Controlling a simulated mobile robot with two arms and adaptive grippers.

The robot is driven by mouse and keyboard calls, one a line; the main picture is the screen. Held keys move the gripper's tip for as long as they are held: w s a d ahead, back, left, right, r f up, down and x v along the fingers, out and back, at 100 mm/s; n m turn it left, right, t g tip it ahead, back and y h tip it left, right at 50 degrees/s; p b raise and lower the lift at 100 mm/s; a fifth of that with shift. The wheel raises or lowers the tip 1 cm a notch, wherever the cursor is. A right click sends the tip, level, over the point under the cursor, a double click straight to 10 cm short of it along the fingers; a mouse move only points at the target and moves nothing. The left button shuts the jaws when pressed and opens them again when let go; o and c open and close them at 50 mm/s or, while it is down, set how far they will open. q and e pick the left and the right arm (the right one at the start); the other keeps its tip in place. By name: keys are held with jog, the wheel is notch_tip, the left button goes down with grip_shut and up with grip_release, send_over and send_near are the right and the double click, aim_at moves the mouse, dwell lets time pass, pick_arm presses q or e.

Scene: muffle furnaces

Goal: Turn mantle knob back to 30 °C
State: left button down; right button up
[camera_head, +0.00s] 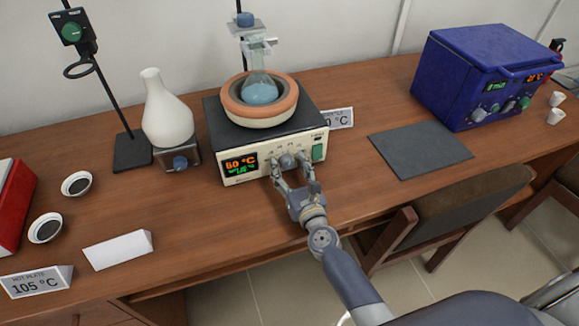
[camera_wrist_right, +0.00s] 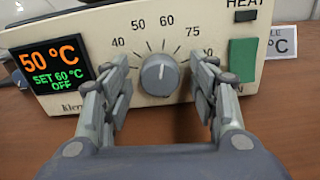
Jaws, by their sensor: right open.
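The heating mantle (camera_head: 233,162) is a cream box with a dark top, and its front also shows in the right wrist view (camera_wrist_right: 190,25). Its grey knob (camera_head: 288,161) sits mid-panel; in the right wrist view the knob (camera_wrist_right: 160,74) has its white mark pointing up near 60. The display (camera_wrist_right: 55,68) reads 50 °C, SET 60 °C, OFF. My right gripper (camera_head: 289,172) is at the front panel, with its open fingers (camera_wrist_right: 160,88) on either side of the knob, apart from it. My left gripper is not in view.
A flask of blue liquid (camera_head: 260,90) sits in the mantle's round heater (camera_head: 245,110), held by a stand. A green switch (camera_wrist_right: 243,60) is right of the knob. A white flask (camera_head: 166,112) stands left, a dark mat (camera_head: 420,150) and blue furnace (camera_head: 480,75) right. Chairs stand in front.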

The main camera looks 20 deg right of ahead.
jog(key=shift+c, duration=0.7)
jog(key=c, duration=0.9)
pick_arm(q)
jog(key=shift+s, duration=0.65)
pick_arm(e)
jog(key=shift+n, duration=0.3)
jog(key=n, duration=0.4)
jog(key=shift+p, duration=0.3)
jog(key=n, duration=0.4)
jog(key=shift+p, duration=0.35)
jog(key=n+p, duration=0.1)
jog(key=n, duration=0.3)
jog(key=shift+a+n, duration=0.1)
jog(key=shift+n, duration=0.2)
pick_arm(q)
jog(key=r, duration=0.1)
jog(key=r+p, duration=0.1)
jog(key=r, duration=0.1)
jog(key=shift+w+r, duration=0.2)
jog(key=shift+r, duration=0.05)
pick_arm(e)
jog(key=n, duration=0.4)
jog(key=shift+n, duration=0.3)
